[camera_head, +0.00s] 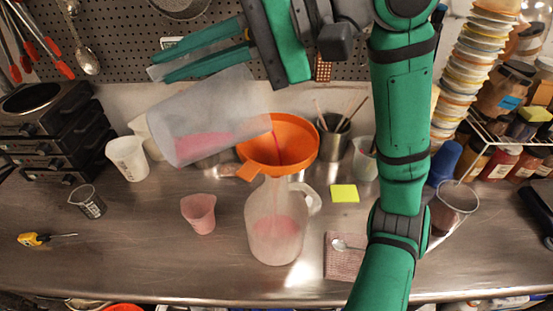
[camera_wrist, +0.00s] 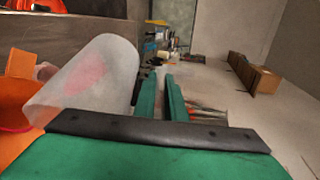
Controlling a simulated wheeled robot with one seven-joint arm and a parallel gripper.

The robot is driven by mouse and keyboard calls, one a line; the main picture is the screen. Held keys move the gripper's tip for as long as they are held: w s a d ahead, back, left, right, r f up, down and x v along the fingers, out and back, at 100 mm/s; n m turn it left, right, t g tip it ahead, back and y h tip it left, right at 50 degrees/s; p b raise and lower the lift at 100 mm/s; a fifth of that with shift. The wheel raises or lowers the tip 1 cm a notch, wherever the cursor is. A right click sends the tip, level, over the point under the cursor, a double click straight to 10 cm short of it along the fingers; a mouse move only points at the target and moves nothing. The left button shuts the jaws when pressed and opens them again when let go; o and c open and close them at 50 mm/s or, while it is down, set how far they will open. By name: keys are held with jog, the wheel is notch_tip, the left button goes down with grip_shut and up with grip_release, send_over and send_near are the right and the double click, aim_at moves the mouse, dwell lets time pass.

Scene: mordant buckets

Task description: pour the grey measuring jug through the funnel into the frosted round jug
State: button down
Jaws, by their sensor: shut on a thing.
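The grey measuring jug (camera_head: 218,108) is translucent, holds pink liquid, and is tilted far over with its mouth to the right, above the funnel's left rim. It also shows in the wrist view (camera_wrist: 95,85). My gripper (camera_head: 160,72) is shut on it, with its green fingers along the jug's upper left side; the exact grip is partly hidden. The orange funnel (camera_head: 300,148) sits on the frosted round jug (camera_head: 272,228). A thin pink streak shows inside the funnel. The frosted jug stands upright on the counter with pink liquid in it and its handle to the right.
A pink-tinted cup (camera_head: 199,213) stands left of the frosted jug. A yellow pad (camera_head: 344,193), a spoon on a cloth (camera_head: 340,265) and a metal pot (camera_head: 334,140) are to the right. A white cup (camera_head: 127,158) and small beaker (camera_head: 88,203) stand left. The front left counter is mostly clear.

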jog(key=shift+w+d+r+y, duration=0.15)
jog(key=shift+d+r+y, duration=0.1)
jog(key=shift+d, duration=0.15)
jog(key=shift+w+d+r+y, duration=0.15)
jog(key=shift+d+y, duration=0.1)
jog(key=shift+d, duration=0.1)
dwell(1.2)
